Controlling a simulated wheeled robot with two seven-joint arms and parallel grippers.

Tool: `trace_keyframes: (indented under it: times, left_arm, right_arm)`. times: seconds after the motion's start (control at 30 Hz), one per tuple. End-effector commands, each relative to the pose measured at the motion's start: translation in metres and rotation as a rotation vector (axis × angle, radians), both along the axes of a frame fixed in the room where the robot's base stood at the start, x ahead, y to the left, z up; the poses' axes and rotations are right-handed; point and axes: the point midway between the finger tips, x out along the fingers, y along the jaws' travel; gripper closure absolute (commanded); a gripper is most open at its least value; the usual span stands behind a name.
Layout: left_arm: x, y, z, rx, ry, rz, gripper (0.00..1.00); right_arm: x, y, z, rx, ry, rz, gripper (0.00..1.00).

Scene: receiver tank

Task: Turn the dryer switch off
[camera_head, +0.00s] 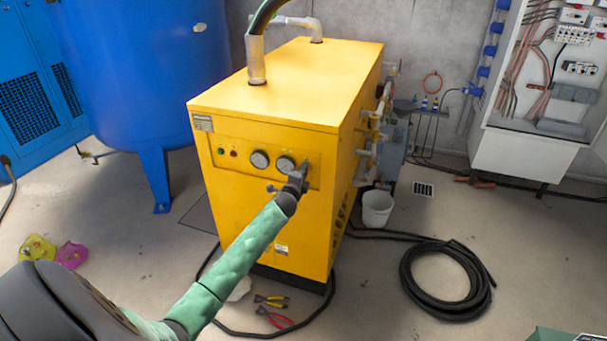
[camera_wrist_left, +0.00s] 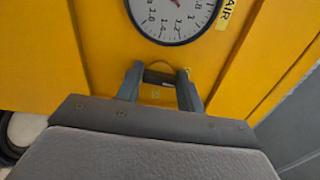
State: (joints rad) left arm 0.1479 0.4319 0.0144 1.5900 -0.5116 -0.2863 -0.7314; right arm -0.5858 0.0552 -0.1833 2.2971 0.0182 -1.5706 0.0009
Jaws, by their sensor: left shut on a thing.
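The yellow dryer (camera_head: 262,220) stands in the middle of the head view, with a front panel of small lights and two round gauges. My left gripper (camera_head: 301,171) is at the right end of this panel, beside the right gauge (camera_head: 285,164), and covers most of what is there. In the left wrist view, my left gripper (camera_wrist_left: 160,80) has its two fingers on either side of a small dark switch (camera_wrist_left: 162,77), below a gauge (camera_wrist_left: 172,14). It is shut on the switch. The switch's exact angle is hard to tell. My right gripper is not in view.
A blue tank (camera_head: 140,70) stands left of the dryer. Pipes and valves (camera_head: 370,140) line the dryer's right side. An open electrical cabinet (camera_head: 525,150) is at the right.

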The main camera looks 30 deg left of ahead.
Motion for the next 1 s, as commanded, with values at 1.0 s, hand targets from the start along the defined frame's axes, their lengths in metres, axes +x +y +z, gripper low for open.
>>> trace_keyframes:
  times: [1.0]
  left_arm:
    - [-0.0002,0.0008,-0.001,-0.096,-0.022,0.001,0.54]
  right_arm:
    - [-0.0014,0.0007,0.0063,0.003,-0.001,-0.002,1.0]
